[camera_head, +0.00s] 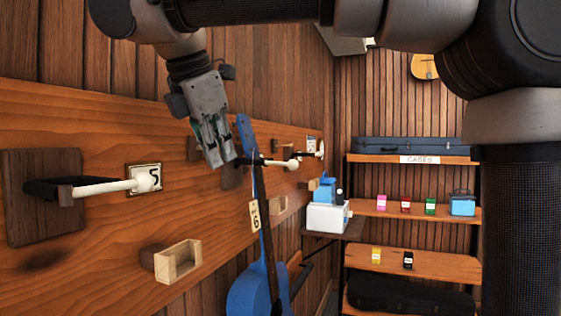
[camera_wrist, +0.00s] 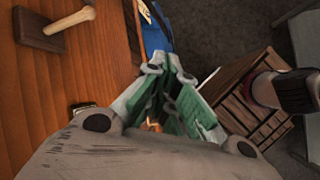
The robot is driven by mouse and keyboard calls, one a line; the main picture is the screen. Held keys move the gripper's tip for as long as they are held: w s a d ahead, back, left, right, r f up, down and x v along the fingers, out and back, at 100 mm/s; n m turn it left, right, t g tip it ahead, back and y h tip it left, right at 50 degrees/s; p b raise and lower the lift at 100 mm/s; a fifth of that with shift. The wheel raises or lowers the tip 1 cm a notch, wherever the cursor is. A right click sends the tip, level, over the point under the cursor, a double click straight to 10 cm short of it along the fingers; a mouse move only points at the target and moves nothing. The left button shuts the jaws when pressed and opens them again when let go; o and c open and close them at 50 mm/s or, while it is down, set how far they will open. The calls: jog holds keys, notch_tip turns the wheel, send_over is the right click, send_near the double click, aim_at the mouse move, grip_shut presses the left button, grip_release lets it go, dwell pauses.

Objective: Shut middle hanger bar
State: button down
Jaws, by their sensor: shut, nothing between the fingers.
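The middle hanger (camera_head: 246,160) is on the wooden wall panel, its dark arm partly behind my gripper and a blue ukulele. Its pale bar (camera_head: 277,163) runs right to a rounded knob. My gripper (camera_head: 222,162) points down just left of the ukulele's neck, close to the hanger's arm. It is shut and empty, its fingertips (camera_wrist: 171,68) together in the wrist view. I cannot tell whether it touches the hanger.
A left hanger (camera_head: 35,205) with a pale bar (camera_head: 108,187) stands beside a plate marked 5. Another hanger (camera_head: 309,154) is further right. An open wooden box (camera_head: 178,263) juts from the panel. Shelves (camera_head: 410,208) with cases stand at the back. A slatted wooden piece (camera_wrist: 238,91) lies right in the wrist view.

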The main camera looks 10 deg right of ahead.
aim_at(280, 164)
jog(key=d+r+n+h, duration=0.2)
jog(key=d+r+n, duration=0.1)
jog(key=d+r, duration=0.25)
jog(key=d+r+x, duration=0.1)
jog(key=x, duration=1.1)
jog(key=shift+w+d+r+n, duration=0.2)
jog(key=shift+w+d+n, duration=0.1)
jog(key=shift+w+d, duration=0.15)
jog(key=shift+d, duration=0.15)
jog(key=shift+d+n, duration=0.2)
jog(key=shift+n, duration=0.2)
